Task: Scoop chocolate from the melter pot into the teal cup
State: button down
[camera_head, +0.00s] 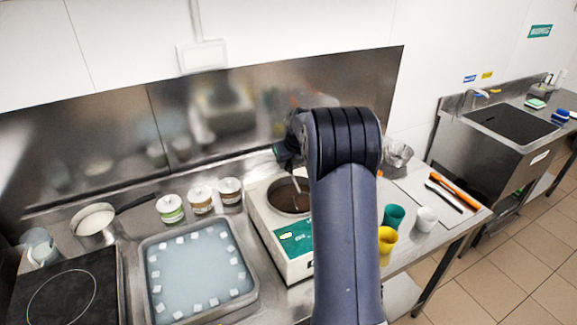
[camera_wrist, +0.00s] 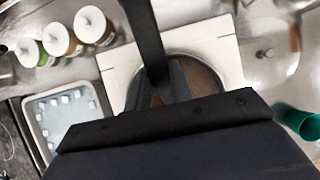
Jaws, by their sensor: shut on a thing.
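The melter pot (camera_head: 283,201) holds dark brown chocolate and sits in a white melter with a teal front panel. My gripper (camera_head: 291,163) is over the pot, partly hidden by my arm. It is shut on a scoop (camera_head: 297,190), whose thin stem reaches down to the chocolate; I cannot tell how deep its end is. In the wrist view my gripper (camera_wrist: 170,88) covers part of the pot, and a dark handle runs up from it. The teal cup (camera_head: 394,216) stands on the counter right of the melter; it also shows in the wrist view (camera_wrist: 298,122).
A yellow cup (camera_head: 387,240) and a white cup (camera_head: 426,219) stand near the teal cup. Left of the melter are several lidded tubs (camera_head: 201,199) and a tray of water with ice cubes (camera_head: 157,311). A white board (camera_head: 412,190) with utensils lies at right.

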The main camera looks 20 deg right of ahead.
jog(key=shift+w+r, duration=0.2)
jog(key=shift+r, duration=0.75)
jog(key=shift+w+r, duration=0.2)
jog(key=shift+r, duration=0.7)
jog(key=shift+w+f+g, duration=0.2)
jog(key=shift+w+g, duration=1.35)
jog(key=shift+g, duration=0.15)
jog(key=shift+w, duration=0.15)
jog(key=shift+a+g, duration=0.1)
jog(key=shift+g, duration=0.2)
